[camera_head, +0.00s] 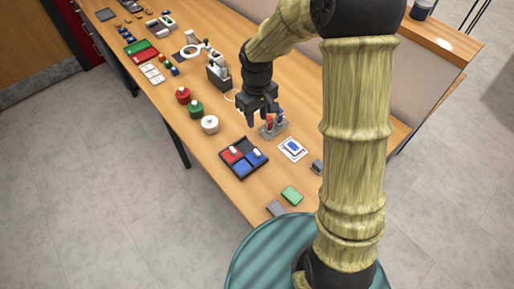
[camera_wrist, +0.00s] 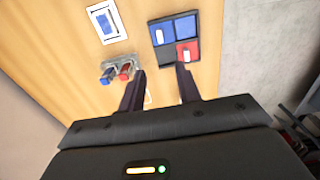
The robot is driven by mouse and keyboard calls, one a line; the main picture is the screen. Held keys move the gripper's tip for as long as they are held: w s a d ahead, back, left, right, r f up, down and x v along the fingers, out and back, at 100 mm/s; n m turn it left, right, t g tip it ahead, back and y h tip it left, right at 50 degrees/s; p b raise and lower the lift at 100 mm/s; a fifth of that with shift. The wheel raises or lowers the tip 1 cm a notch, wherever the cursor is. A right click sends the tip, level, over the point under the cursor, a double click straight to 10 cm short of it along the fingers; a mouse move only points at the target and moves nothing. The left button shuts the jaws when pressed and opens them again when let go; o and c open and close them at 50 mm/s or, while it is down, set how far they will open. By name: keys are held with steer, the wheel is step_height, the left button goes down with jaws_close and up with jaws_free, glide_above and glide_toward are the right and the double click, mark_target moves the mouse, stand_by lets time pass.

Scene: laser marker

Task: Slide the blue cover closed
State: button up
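A dark tray (camera_head: 226,165) with four cells lies on the table; it also shows at the top of the wrist view (camera_wrist: 174,40). One cell has a red panel (camera_head: 231,157) and two have blue surfaces (camera_head: 242,167); the fourth looks dark. A white tab stands at the blue cover (camera_head: 257,158) and another at the red one. In the wrist view the blue cover's tab (camera_wrist: 159,36) is upper left in the tray, beyond my fingertips. My gripper (camera_wrist: 160,70) is open with nothing between its fingers. In the head view my gripper (camera_head: 259,120) is above the table, behind the tray, apart from it.
A grey holder with red and blue pieces (camera_head: 273,127) stands close to my gripper. A white card with a blue square (camera_head: 292,149) lies right of the tray. Red, green and white round pieces (camera_head: 209,124) stand behind it.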

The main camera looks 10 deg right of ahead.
mark_target(257, 152)
step_height(257, 152, down, 17)
steer(key=shift+f+p, duration=0.15)
steer(key=shift+p, duration=1)
jaws_close()
